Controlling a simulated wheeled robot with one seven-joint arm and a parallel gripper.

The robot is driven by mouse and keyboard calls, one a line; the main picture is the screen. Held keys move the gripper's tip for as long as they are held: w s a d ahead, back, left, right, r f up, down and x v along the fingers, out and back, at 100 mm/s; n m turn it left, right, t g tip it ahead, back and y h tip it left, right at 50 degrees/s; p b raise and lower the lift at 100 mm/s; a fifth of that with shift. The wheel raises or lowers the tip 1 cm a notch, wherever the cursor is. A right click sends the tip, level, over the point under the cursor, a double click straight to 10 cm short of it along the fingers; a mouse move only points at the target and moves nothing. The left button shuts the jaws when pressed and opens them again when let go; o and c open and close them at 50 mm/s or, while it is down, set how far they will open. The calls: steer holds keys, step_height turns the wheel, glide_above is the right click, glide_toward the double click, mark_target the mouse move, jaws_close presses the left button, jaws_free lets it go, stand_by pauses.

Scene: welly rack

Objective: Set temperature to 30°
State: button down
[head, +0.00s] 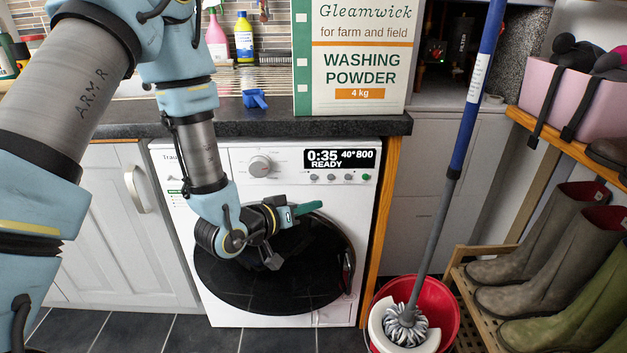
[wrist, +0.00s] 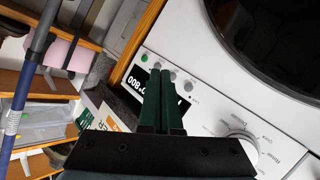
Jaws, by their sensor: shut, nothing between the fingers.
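The white washing machine (head: 175,165) stands under the dark worktop. Its black display (head: 340,158) reads 0:35, READY, 40° and 800. Below the display is a row of small grey buttons (head: 331,178), with a green button (head: 365,177) at the right end. A round dial (head: 260,166) is left of the display. My gripper (head: 316,206) is shut and empty, with green fingers, below the button row and in front of the dark round door. In the wrist view the fingers (wrist: 160,76) cover part of the display (wrist: 138,82); the dial (wrist: 238,146) is at lower right.
A washing powder box (head: 350,60) stands on the worktop above the display. A blue-handled mop (head: 465,130) leans from a red bucket (head: 455,300) right of the machine. A boot rack (head: 470,290) is at far right. A blue peg (head: 254,99) lies on the worktop.

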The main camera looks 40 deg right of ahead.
mark_target(313, 177)
steer(key=shift+w, duration=0.1)
steer(key=shift+w+d+p, duration=0.2)
steer(key=shift+w+d, duration=0.7)
steer(key=shift+w, duration=0.25)
steer(key=shift+w+d+p, duration=0.15)
steer(key=shift+w+d, duration=0.8)
steer(key=shift+w, duration=0.15)
steer(key=shift+w+d+p, duration=0.2)
steer(key=shift+w+d, duration=0.7)
steer(key=shift+w, duration=0.25)
steer(key=shift+w+d, duration=0.25)
steer(key=shift+w, duration=0.05)
steer(key=shift+w+d, duration=0.25)
steer(key=shift+w, duration=0.05)
stand_by(0.3)
stand_by(0.4)
steer(key=shift+s+a, duration=0.5)
steer(key=shift+s, duration=0.1)
steer(key=shift+w+b, duration=0.1)
steer(key=shift+b, duration=0.2)
